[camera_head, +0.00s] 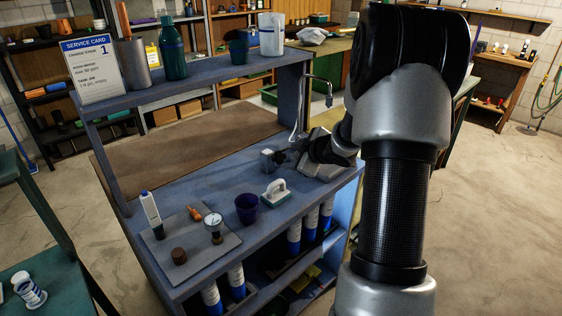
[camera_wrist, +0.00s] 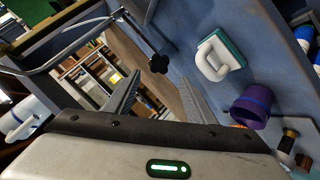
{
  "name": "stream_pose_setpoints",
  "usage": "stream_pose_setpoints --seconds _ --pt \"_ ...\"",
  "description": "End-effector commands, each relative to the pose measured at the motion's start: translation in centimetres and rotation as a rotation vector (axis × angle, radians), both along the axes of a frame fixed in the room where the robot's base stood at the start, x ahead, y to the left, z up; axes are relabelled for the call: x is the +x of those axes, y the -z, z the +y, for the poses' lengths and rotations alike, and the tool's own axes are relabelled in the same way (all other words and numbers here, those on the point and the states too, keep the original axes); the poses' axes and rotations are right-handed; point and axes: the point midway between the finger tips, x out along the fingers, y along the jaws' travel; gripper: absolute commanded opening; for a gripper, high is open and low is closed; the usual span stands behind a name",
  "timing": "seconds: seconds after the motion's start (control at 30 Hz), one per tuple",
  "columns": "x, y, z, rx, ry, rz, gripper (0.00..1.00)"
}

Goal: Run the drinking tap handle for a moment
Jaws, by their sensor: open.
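The drinking tap's handle looks like a small black lobed knob (camera_wrist: 158,64) on a dark stem in the wrist view. The tap's thin curved metal spout (camera_head: 328,88) rises from the blue bench in the head view; a curved metal pipe (camera_wrist: 68,58) also shows at the left of the wrist view. My gripper (camera_wrist: 156,88) is open and empty, and the knob appears just beyond and between its two fingertips, with no clear contact. In the head view my gripper (camera_head: 281,156) is low over the bench near the tap's base, and my wrist hides the handle there.
A white-handled scrub brush (camera_head: 275,192) and a purple cup (camera_head: 247,208) stand close to the gripper. A grey mat (camera_head: 195,250) holds small tools and a gauge. A raised shelf (camera_head: 190,82) carries a service card (camera_head: 90,68), bottles and a cup. The bench's back left is clear.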

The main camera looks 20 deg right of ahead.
Motion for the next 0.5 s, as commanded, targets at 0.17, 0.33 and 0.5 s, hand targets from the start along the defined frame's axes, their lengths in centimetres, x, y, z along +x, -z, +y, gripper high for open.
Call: stream_pose_setpoints --seconds 0.17,0.33,0.5 --pt "0.8 0.9 0.1 0.005 0.0 0.0 0.5" --pt "2.7 2.3 0.2 0.003 -0.001 0.0 0.5" --pt "4.9 3.7 0.5 0.002 -0.001 -0.001 0.5"
